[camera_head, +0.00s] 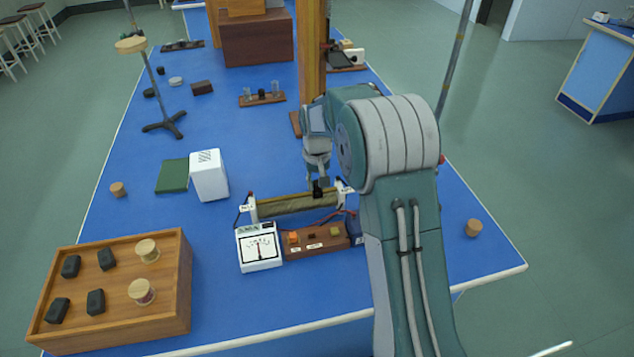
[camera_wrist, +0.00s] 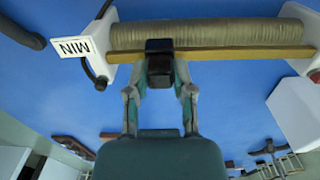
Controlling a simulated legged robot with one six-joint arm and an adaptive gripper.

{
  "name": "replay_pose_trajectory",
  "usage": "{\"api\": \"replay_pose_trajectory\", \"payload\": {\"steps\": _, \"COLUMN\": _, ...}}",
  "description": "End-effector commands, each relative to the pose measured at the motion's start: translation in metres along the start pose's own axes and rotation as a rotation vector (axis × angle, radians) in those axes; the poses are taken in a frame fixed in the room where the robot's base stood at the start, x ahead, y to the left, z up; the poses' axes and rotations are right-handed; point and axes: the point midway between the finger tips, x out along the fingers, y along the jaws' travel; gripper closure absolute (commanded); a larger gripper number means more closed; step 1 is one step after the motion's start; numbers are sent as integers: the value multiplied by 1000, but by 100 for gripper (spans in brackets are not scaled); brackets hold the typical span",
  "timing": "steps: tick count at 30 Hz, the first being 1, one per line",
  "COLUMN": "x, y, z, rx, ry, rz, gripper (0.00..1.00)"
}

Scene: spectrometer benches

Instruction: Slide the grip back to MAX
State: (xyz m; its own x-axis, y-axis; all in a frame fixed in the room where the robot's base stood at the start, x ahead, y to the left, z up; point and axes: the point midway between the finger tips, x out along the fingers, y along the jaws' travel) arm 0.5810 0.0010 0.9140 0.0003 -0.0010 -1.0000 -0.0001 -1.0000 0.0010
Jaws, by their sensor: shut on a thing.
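The sliding rheostat (camera_head: 290,206) lies across the blue bench, a brown-green wound coil under a brass bar between white end blocks. Its black grip (camera_head: 318,192) rides the bar near the right end in the head view. My gripper (camera_head: 317,181) comes down from above and is shut on the grip. In the wrist view my gripper (camera_wrist: 160,88) has a finger on each side of the black grip (camera_wrist: 159,48). The small label at the opposite end is too small to read.
A white dial meter (camera_head: 259,262) and a brown switch box (camera_head: 330,246) with wires stand just in front of the rheostat. A white block (camera_head: 209,175) stands behind left. A wooden tray (camera_head: 170,318) is at front left. A wooden post (camera_head: 312,60) rises behind.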

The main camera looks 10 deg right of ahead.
Motion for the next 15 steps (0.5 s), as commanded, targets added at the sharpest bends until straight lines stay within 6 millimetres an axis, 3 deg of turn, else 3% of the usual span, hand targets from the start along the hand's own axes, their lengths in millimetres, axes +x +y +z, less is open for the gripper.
{"api": "replay_pose_trajectory", "payload": {"steps": 5, "x": 2, "y": -30, "z": -1, "rx": -6, "ry": -1, "rz": -1, "gripper": 100}}
{"api": "replay_pose_trajectory", "payload": {"steps": 15, "x": 2, "y": -125, "z": 0, "rx": -6, "ry": -2, "rz": -1, "gripper": 100}}
